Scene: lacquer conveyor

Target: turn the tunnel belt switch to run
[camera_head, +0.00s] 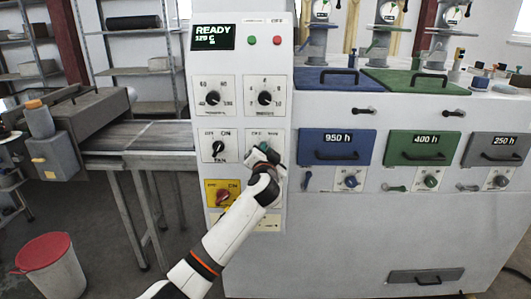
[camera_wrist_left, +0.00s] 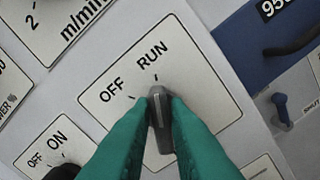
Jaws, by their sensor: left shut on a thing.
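The tunnel belt switch (camera_wrist_left: 161,128) is a dark grey knob on a white plate (camera_wrist_left: 213,97) marked OFF and RUN. In the left wrist view the knob's upper end, with a pale line on it, points up toward the RUN tick. My left gripper (camera_wrist_left: 160,118) has green fingers, one on each side of the knob, shut on it. In the head view the left gripper (camera_head: 264,156) is at the right plate of the control panel's middle row and hides most of that switch. My right gripper is not in view.
The white control panel (camera_head: 238,122) also bears two upper dials, another OFF/ON switch (camera_head: 218,148) to the left and a red switch on a yellow plate (camera_head: 222,195) below. Blue (camera_head: 337,147) and green (camera_head: 423,148) fronts lie to the right. A belt (camera_head: 150,136) runs at left.

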